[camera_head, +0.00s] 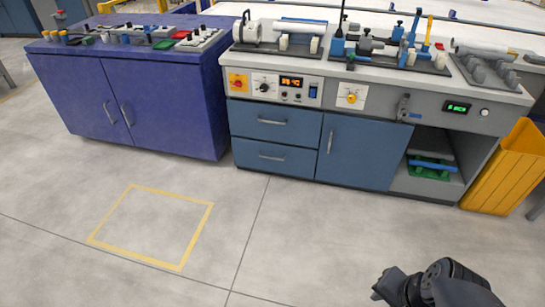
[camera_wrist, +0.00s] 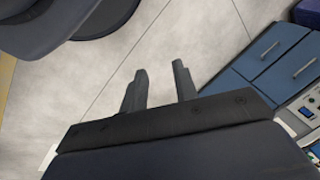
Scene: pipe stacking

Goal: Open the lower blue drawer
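The lower blue drawer (camera_head: 250,157) is at the left end of the grey workbench, under the upper blue drawer (camera_head: 250,120). Both look shut, each with a silver bar handle. In the wrist view the lower drawer (camera_wrist: 257,49) shows at the right edge, beside the upper drawer (camera_wrist: 287,72). My gripper (camera_head: 378,287) is at the lower right of the head view, over the floor and well away from the drawers. In the wrist view its two dark fingers (camera_wrist: 160,68) are apart with nothing between them.
A blue cabinet door (camera_head: 365,150) is right of the drawers, then an open shelf with a green and blue item (camera_head: 432,168). A yellow bin (camera_head: 505,165) stands at the right. A purple cabinet (camera_head: 165,105) stands at the left. The floor before the drawers is clear.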

